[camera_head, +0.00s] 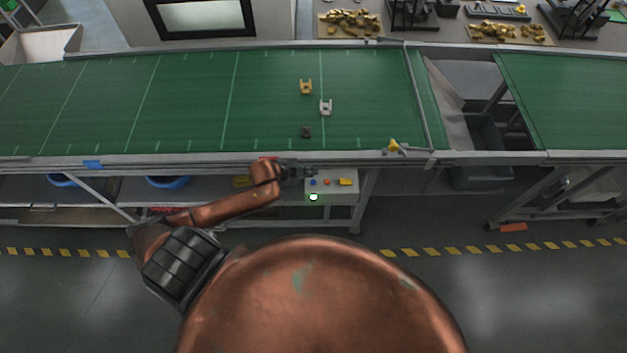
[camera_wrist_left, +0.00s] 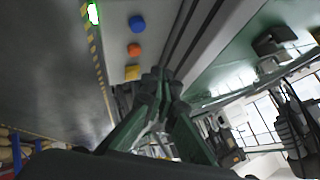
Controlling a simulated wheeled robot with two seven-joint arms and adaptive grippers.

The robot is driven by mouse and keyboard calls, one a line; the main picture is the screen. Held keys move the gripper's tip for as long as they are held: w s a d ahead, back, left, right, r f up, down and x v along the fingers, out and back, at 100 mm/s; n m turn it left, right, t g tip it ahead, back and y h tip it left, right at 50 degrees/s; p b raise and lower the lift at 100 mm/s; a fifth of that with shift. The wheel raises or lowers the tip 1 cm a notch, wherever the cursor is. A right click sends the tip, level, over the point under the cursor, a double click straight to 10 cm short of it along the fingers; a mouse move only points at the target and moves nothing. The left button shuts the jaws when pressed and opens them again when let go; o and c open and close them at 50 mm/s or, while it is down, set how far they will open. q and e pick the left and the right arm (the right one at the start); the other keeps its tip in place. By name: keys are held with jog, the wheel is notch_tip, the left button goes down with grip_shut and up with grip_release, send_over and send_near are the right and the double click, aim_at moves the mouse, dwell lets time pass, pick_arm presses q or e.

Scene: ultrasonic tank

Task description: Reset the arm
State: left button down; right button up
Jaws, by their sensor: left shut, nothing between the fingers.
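My left arm reaches in from the left in the head view, and its dark gripper (camera_head: 312,171) is at the conveyor's front edge, close above the control box (camera_head: 345,196). In the left wrist view the gripper (camera_wrist_left: 160,76) has its fingers together with nothing between them. The box carries a blue button (camera_wrist_left: 137,23), an orange-red button (camera_wrist_left: 134,50), a yellow part (camera_wrist_left: 132,72) and a lit green button (camera_wrist_left: 94,14). The fingertips appear near the yellow part; I cannot tell whether they touch it. My right gripper is not in view.
The green conveyor (camera_head: 180,100) carries a yellow part (camera_head: 306,87), a white part (camera_head: 326,107) and a dark part (camera_head: 306,132). A yellow piece (camera_head: 394,146) sits on its front rail. A grey bin (camera_head: 485,135) stands in the gap before the second conveyor (camera_head: 580,100). The floor in front is clear.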

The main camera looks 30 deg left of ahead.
pick_arm(q)
jog(key=shift+s, duration=0.1)
dwell(0.6)
jog(key=s+a+r+n+g+y, duration=0.2)
jog(key=s+n, duration=0.5)
jog(key=s, duration=0.6)
jog(key=s+a+r+n+g+y, duration=0.1)
jog(key=s+n+g+y, duration=0.35)
jog(key=s, duration=0.95)
notch_tip(320, 180, down, 36)
jog(key=d+n+h+b, duration=0.1)
jog(key=h+b, duration=0.2)
jog(key=b, duration=0.6)
jog(key=s+f+b, duration=0.4)
jog(key=s+f, duration=0.6)
jog(key=f, duration=0.4)
jog(key=s+f+b, duration=0.3)
jog(key=s+f, duration=0.7)
jog(key=f, duration=0.4)
jog(key=shift+s+d+f+g+b, duration=0.25)
jog(key=shift+s+g+b, duration=0.1)
jog(key=shift+g+b, duration=0.1)
